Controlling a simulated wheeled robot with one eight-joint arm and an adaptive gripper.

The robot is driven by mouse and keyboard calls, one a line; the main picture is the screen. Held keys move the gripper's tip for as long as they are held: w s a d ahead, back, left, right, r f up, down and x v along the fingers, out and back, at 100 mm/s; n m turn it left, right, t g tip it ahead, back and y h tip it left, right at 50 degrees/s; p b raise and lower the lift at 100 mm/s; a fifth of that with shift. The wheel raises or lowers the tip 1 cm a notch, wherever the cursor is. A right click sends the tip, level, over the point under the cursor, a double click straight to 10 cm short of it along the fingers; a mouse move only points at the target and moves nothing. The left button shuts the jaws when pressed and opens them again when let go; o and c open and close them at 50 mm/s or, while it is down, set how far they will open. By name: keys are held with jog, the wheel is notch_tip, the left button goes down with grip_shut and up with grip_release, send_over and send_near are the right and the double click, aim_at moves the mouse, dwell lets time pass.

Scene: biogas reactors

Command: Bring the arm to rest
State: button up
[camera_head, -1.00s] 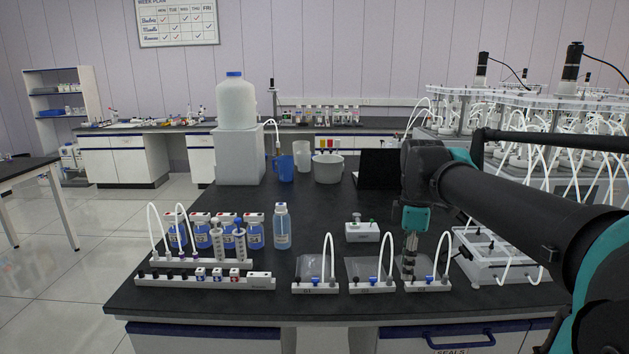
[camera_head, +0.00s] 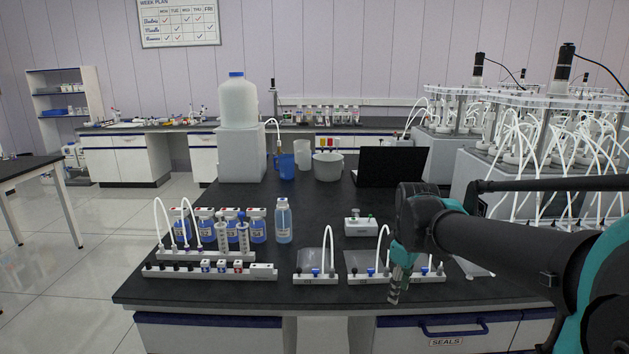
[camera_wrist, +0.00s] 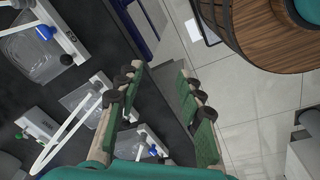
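My gripper (camera_head: 396,290) hangs pointing down at the front edge of the black bench, beside the right-hand white holders with tubes, in the head view. In the wrist view my gripper (camera_wrist: 160,105) shows two green-padded fingers spread apart, with nothing between them but the bench side and the floor. My arm reaches in from the right of the head view and hides part of the bench's right side.
White holders with gas bags (camera_head: 316,278) line the bench front. Blue-liquid bottles (camera_head: 257,226) and a rack (camera_head: 210,271) stand left. A white box (camera_head: 361,226), a laptop (camera_head: 391,166) and a grey tub (camera_head: 327,167) stand behind. Reactors fill the right. A drawer marked SEALS (camera_head: 445,341) is below.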

jog(key=s+a+f+m+t, duration=0.1)
jog(key=s+f+m+t, duration=0.1)
jog(key=f+m, duration=0.7)
notch_tip(320, 180, down, 3)
jog(key=shift+s+a+m+t, duration=0.3)
jog(key=shift+s+m+t, duration=0.1)
jog(key=shift+s, duration=0.2)
